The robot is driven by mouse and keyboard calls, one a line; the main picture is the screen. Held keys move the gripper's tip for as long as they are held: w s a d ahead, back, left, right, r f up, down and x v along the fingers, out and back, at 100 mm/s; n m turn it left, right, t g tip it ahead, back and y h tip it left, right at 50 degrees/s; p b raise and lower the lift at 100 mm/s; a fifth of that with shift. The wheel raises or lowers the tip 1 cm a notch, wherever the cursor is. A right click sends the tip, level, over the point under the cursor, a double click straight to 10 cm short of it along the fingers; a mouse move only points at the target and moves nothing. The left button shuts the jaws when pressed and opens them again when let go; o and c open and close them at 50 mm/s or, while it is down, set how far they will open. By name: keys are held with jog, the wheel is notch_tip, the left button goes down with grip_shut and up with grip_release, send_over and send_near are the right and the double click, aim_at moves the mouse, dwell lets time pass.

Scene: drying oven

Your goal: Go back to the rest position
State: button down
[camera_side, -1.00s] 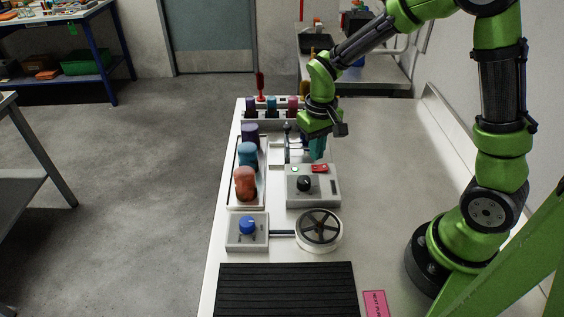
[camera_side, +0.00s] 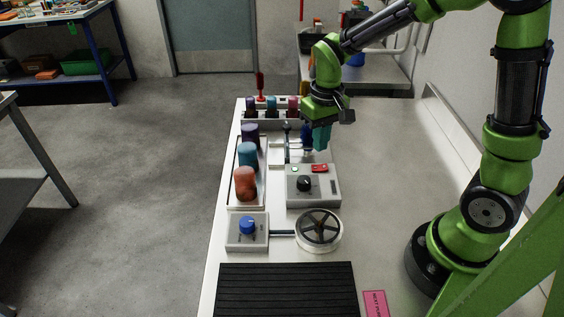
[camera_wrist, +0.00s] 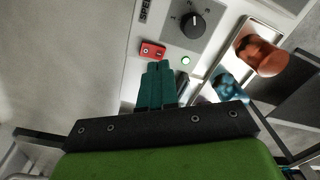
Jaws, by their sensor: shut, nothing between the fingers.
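My gripper (camera_side: 321,137) is above the bench, just behind the grey control box (camera_side: 326,196) with a black knob, a red switch and a lit green lamp. Its teal fingers are shut together with nothing between them. In the wrist view the closed fingers (camera_wrist: 156,84) point toward the box's red switch (camera_wrist: 153,50), and the black knob (camera_wrist: 192,22) lies beyond. The fingers overlap the switch's surroundings in the picture but look clear of it in the side view.
A white tray (camera_side: 262,203) holds orange, blue and purple capped containers left of the box. A blue-knobbed box (camera_side: 247,231), a spoked wheel (camera_side: 319,229) and a black ribbed mat (camera_side: 287,290) lie nearer. A rack of several small bottles stands behind. The bench's right side (camera_side: 390,150) is clear.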

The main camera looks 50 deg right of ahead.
jog(key=s+a+r+t+y, duration=0.1)
jog(key=s+r+t, duration=0.2)
jog(key=s+r, duration=0.2)
jog(key=s+a+r+t, duration=0.2)
jog(key=s+r+t, duration=0.2)
jog(key=s+r, duration=0.2)
jog(key=shift+s+a+r+m+y, duration=0.15)
jog(key=shift+a+r+m+y, duration=0.2)
jog(key=shift+r, duration=1)
